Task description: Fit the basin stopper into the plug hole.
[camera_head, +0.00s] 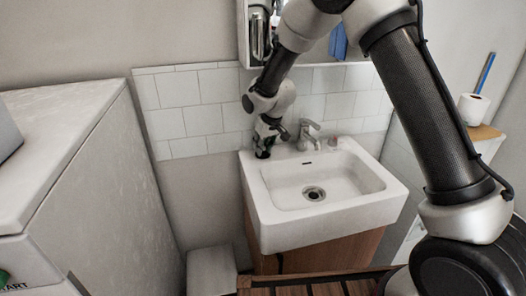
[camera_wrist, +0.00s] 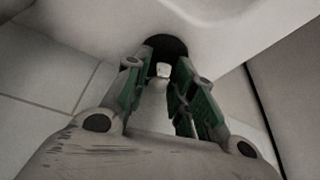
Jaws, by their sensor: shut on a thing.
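The white basin (camera_head: 262,196) has a round metal-rimmed plug hole (camera_head: 314,193) in its floor, uncovered. My gripper (camera_head: 264,147) is at the basin's back left corner, left of the tap and away from the plug hole. In the wrist view, my gripper's green-padded fingers (camera_wrist: 165,58) close around a small pale knob. A dark round piece, seemingly the basin stopper (camera_wrist: 166,43), shows just beyond the fingertips against the white basin. In the head view the stopper is a small dark patch under the fingers; whether it touches the rim is unclear.
The tap (camera_head: 307,134) stands on the basin's back ledge, right of my gripper, with a small pinkish item (camera_head: 333,141) beyond it. A tiled wall (camera_head: 205,115) is close behind. The bowl is empty. A white-topped unit (camera_head: 60,125) is at left.

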